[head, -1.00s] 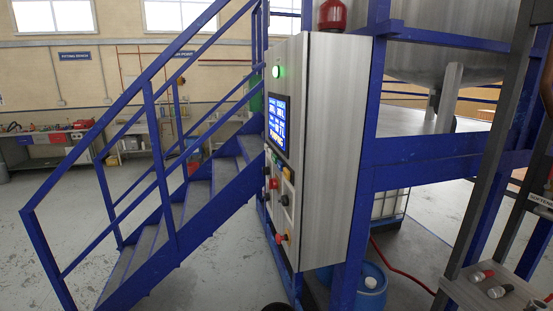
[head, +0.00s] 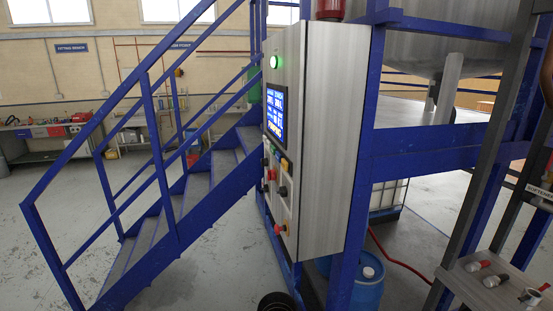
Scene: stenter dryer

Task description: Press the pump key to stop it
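The grey control cabinet (head: 325,140) stands at the centre of the head view, mounted on the blue frame. Its front faces left and shows at a steep slant. It carries a lit green lamp (head: 273,62), a blue display (head: 275,115) with white and yellow text, and several coloured keys and knobs (head: 276,180) below it. A red mushroom button (head: 278,229) sits low on the panel. I cannot tell which key is the pump key; labels are too small to read. Neither gripper shows clearly; a dark round shape (head: 277,302) at the bottom edge is unclear.
Blue stairs with railings (head: 165,200) rise just left of the cabinet. A blue drum (head: 367,285) and a red hose (head: 400,262) lie low to the right. A grey shelf with small items (head: 490,285) is at bottom right. Floor at front left is clear.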

